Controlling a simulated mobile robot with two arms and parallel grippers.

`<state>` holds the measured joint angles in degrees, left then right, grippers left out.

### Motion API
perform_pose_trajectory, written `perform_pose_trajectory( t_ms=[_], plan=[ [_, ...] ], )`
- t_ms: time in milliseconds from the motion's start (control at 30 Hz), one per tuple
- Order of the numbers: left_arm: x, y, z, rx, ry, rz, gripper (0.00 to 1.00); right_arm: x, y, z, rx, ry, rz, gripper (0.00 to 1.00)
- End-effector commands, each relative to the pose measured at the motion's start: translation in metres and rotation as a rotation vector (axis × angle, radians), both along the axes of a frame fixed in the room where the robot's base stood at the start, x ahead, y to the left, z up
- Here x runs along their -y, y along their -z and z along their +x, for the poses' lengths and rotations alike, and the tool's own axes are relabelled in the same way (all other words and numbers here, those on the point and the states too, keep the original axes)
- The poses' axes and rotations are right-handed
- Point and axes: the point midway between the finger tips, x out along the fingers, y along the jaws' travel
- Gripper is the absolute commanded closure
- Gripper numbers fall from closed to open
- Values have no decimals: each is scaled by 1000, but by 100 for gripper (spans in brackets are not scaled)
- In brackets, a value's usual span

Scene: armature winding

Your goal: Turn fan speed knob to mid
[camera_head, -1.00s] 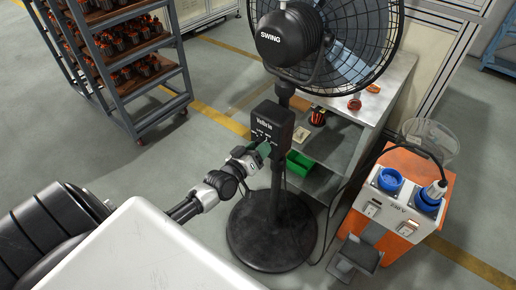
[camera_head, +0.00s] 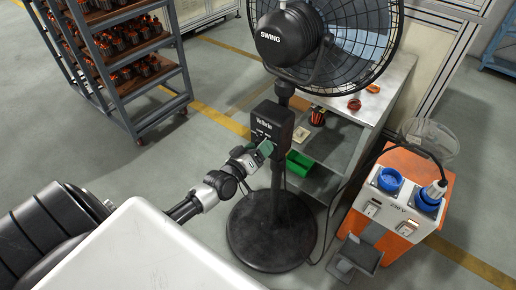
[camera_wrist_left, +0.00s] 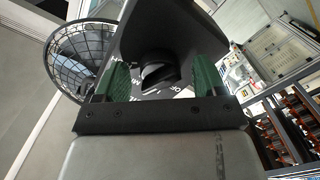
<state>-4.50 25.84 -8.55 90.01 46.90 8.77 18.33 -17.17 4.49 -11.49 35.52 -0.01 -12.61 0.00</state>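The pedestal fan (camera_head: 345,40) stands with a black control box (camera_head: 272,120) on its column. In the left wrist view the black fan speed knob (camera_wrist_left: 158,74) sticks out of the box face, with white lettering partly visible below it. My left gripper (camera_head: 264,148) is at the lower front of the box. In the left wrist view its two green fingers (camera_wrist_left: 162,82) are apart, one on each side of the knob, with visible gaps between them and the knob. My right gripper is not in view.
A workbench with a green bin (camera_head: 299,163) stands behind the fan. An orange cart with a socket box (camera_head: 401,207) is at the right. A shelf rack (camera_head: 125,60) stands at the back left. The fan's round base (camera_head: 270,232) rests on open floor.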

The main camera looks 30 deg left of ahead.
Motion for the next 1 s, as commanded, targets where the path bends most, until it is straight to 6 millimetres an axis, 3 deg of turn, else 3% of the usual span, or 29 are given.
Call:
perform_pose_trajectory(
  t_ms=[333,800,1000],
  plan=[
    [-1,1,-7,-1,0,0,30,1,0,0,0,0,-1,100],
    [-7,1,-91,-2,1,1,30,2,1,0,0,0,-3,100],
    [-9,0,-107,0,0,0,30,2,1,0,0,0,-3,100]
  ],
)
